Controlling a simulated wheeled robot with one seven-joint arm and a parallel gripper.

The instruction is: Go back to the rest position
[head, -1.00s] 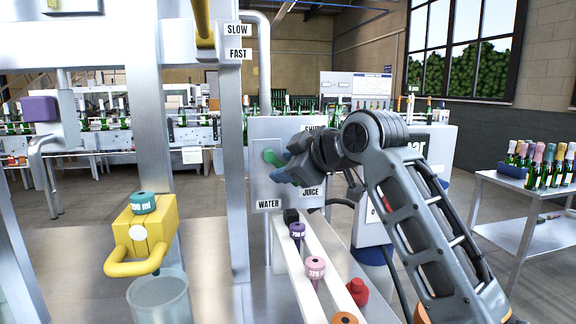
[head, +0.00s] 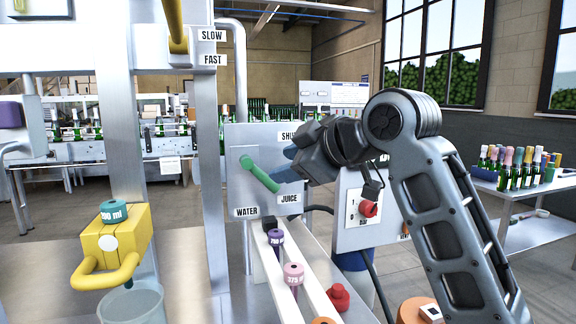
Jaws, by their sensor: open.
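My gripper (head: 296,154) is in the middle of the head view, in front of the grey valve panel. Its fingers are small and partly hidden by my wrist, and nothing shows held in it. The green valve handle (head: 260,175) on the panel slants down to the right, its lower end near the JUICE label (head: 289,199). The WATER label (head: 246,211) is at lower left of the panel, and a partly covered label starting SHU is at the top. My gripper is just right of the handle; a gap seems to show between them.
Below the panel, a rail (head: 262,290) holds a purple piece (head: 276,240) and a pink piece (head: 293,277). A red knob (head: 338,297) is beside it. A yellow holder (head: 112,245) with a teal 200 ml piece (head: 113,211) stands left, above a clear container (head: 132,303). A bottle table (head: 515,189) is right.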

